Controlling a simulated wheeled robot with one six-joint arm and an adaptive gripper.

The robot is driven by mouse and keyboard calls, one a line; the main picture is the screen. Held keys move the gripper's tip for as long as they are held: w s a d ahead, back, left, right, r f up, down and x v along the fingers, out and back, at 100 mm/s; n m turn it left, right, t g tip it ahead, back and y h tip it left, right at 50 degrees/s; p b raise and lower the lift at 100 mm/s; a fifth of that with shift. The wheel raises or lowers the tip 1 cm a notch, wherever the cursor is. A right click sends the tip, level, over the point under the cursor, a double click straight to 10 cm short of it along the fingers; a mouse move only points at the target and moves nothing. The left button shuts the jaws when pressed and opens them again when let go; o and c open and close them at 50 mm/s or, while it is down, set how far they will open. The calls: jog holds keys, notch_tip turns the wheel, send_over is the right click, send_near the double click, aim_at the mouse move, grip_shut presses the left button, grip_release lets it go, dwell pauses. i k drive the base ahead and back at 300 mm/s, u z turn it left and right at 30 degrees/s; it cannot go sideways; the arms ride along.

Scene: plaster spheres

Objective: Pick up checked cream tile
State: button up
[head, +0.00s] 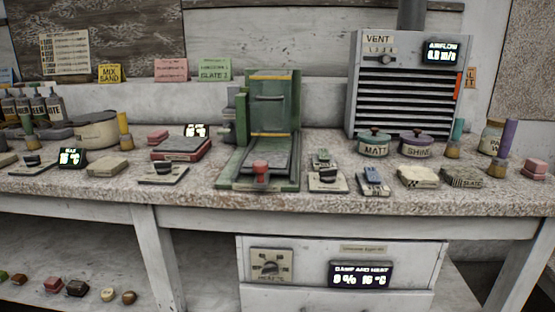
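A cream tile (419,174) lies flat on the speckled bench top, right of centre and near the front edge. A dark checked-looking band shows along its front side, though it is small in this view. Another cream block (107,166) lies at the left of the bench; I cannot make out a check on it. My gripper is not in view.
A dark striped block (462,177) marked slate sits just right of the cream tile, and a blue-grey switch block (373,181) just left. Lidded pots (374,144) and a vent unit (408,85) stand behind. A green press (268,130) stands mid-bench.

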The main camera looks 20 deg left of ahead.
aim_at(415, 176)
jog(key=u, duration=1.4)
jog(key=i, duration=0.5)
jog(key=z, duration=2.55)
